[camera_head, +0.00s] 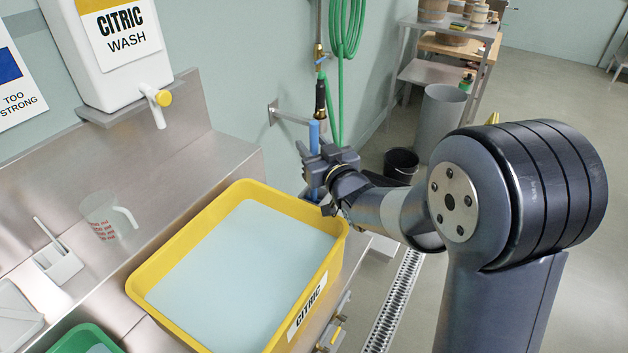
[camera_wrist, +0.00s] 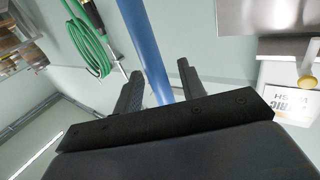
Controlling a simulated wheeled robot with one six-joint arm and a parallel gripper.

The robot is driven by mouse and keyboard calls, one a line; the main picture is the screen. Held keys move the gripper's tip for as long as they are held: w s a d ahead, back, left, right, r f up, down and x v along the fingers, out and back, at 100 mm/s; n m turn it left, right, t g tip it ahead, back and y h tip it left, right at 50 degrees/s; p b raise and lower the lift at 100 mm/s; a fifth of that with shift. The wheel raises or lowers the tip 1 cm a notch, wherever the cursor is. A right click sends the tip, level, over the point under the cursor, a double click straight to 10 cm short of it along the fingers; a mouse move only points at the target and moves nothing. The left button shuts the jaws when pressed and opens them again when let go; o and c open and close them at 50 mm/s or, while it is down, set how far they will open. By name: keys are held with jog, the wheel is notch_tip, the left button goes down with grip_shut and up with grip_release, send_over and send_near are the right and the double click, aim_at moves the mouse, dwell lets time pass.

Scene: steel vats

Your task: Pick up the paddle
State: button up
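The paddle (camera_head: 314,136) shows as an upright blue shaft beyond the far right corner of the yellow tub, close to a steel wall bracket (camera_head: 290,117). Its lower part is partly hidden by my gripper and the tub. My gripper (camera_head: 313,158) is at the shaft, with the fingers on either side of it. In the wrist view the blue shaft (camera_wrist: 148,50) runs between the two black fingers (camera_wrist: 160,84). A gap shows on the right side and a narrower one on the left, so the fingers look open around it.
The yellow tub (camera_head: 333,222) of pale liquid, labelled CITRIC, stands just left of my gripper on the steel bench. A green hose (camera_head: 341,50) hangs behind the paddle. A black bucket (camera_head: 401,161), grey bin (camera_head: 441,118) and shelf rack (camera_head: 436,74) stand beyond.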

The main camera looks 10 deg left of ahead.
jog(key=shift+c, duration=0.6)
grip_shut()
